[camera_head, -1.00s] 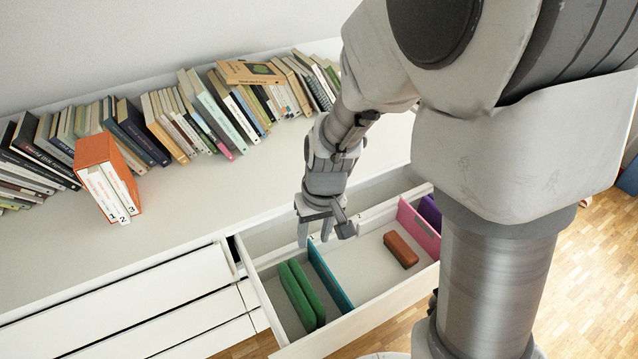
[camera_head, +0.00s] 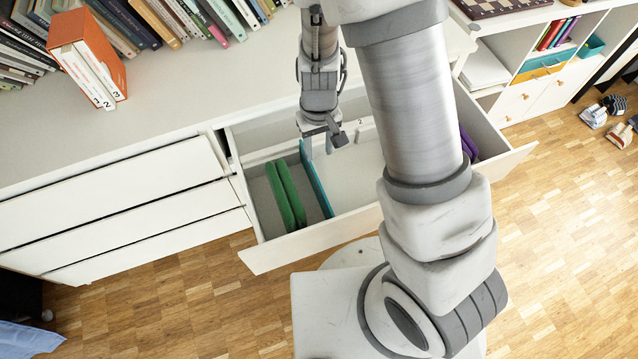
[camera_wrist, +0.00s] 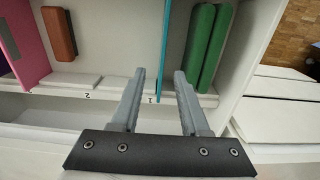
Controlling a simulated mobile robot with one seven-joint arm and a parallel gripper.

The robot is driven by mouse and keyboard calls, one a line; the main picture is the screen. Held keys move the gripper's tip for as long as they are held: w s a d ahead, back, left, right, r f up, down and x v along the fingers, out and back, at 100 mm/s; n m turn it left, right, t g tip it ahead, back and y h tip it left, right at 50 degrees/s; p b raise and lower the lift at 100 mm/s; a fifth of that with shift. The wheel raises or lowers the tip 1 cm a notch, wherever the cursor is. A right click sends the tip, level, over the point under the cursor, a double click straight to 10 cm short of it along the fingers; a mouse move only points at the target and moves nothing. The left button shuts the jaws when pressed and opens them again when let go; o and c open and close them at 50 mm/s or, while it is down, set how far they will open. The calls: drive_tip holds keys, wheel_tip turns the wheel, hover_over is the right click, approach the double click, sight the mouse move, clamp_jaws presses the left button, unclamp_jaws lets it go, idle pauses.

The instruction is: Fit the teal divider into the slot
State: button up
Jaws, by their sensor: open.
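The teal divider (camera_head: 318,188) stands across the drawer (camera_head: 300,245), just right of two green items. It also shows in the wrist view (camera_wrist: 169,35), near the mark 1 on the white slotted rail (camera_wrist: 115,85). Marks 2 and 3 are further left on the rail. My gripper (camera_head: 317,148) is open at the divider's back end. In the wrist view its fingertips (camera_wrist: 160,74) are on either side of the divider, with gaps showing. I cannot tell how low they reach or whether the divider's end sits in a slot.
Green items (camera_wrist: 208,45) lie close to the right finger's side. A brown block (camera_wrist: 59,34) and a pink divider (camera_wrist: 22,42) are further left in the wrist view. Purple items (camera_head: 468,143) are at the drawer's right end. The cabinet top (camera_head: 200,95) is clear in front of the books.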

sight(317, 184)
drive_tip(key=shift+s+a+f+b, duration=0.15)
drive_tip(key=shift+f+b, duration=1.2)
drive_tip(key=shift+f, duration=2.7)
drive_tip(key=shift+a+f+b, duration=0.15)
drive_tip(key=shift+f+b, duration=1.15)
drive_tip(key=shift+f, duration=2.7)
drive_tip(key=shift+c, duration=0.3)
clamp_jaws()
